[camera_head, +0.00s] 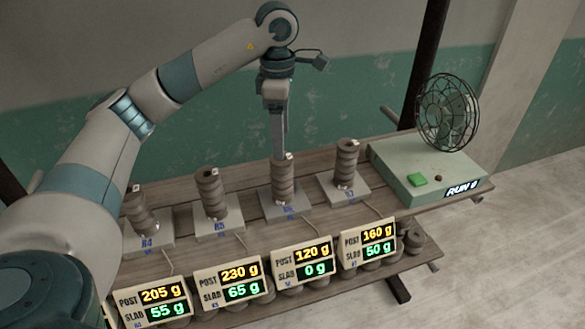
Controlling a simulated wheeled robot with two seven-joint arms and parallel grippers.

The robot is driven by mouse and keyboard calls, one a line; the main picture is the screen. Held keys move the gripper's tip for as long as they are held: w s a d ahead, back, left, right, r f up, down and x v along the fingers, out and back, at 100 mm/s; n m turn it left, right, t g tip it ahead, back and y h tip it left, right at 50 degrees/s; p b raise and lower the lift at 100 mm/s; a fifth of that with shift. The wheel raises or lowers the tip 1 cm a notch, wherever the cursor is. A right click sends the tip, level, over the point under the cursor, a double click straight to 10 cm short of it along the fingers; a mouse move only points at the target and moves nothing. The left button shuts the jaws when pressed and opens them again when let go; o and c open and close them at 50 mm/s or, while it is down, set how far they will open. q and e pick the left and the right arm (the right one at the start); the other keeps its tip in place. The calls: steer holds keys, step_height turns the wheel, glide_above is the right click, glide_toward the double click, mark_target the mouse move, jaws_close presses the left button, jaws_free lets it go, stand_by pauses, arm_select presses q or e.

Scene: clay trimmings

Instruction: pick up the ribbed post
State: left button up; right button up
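Several brown-grey ribbed posts stand upright on pale square slabs along a wooden shelf. One post (283,184) is directly below my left gripper (279,153). The gripper points down with its fingers at that post's top, and I cannot tell whether they touch it. The fingers are seen nearly edge-on, so their gap is hidden. Other ribbed posts are at the far left (139,212), left of centre (211,193) and right (345,164). The display (304,262) in front of the post under my gripper reads POST 120 g, SLAB 0 g. My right gripper is not in view.
Other displays read 205 g and 55 g (153,301), 230 g and 65 g (229,282), and 160 g and 50 g (367,245). A green-grey box (400,165) with a wire-caged fan (447,113) stands at the right end. More ribbed pieces (413,240) sit below the shelf (255,240).

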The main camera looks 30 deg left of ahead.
mark_target(281, 172)
arm_select(q)
steer(key=shift+w+a, duration=0.15)
steer(key=shift+w, duration=0.15)
steer(key=shift+s+r, duration=0.25)
steer(key=shift+s, duration=0.05)
steer(key=shift+f, duration=0.15)
steer(key=shift+w+f, duration=0.1)
steer(key=shift+f, duration=0.8)
step_height(281, 172, down, 3)
steer(key=shift+f+p, duration=0.1)
steer(key=shift+p, duration=0.4)
step_height(281, 172, down, 2)
steer(key=shift+f+p, duration=0.1)
steer(key=shift+p, duration=0.35)
step_height(281, 172, down, 4)
steer(key=shift+f+p, duration=0.25)
steer(key=shift+p, duration=0.45)
steer(key=shift+f, duration=0.2)
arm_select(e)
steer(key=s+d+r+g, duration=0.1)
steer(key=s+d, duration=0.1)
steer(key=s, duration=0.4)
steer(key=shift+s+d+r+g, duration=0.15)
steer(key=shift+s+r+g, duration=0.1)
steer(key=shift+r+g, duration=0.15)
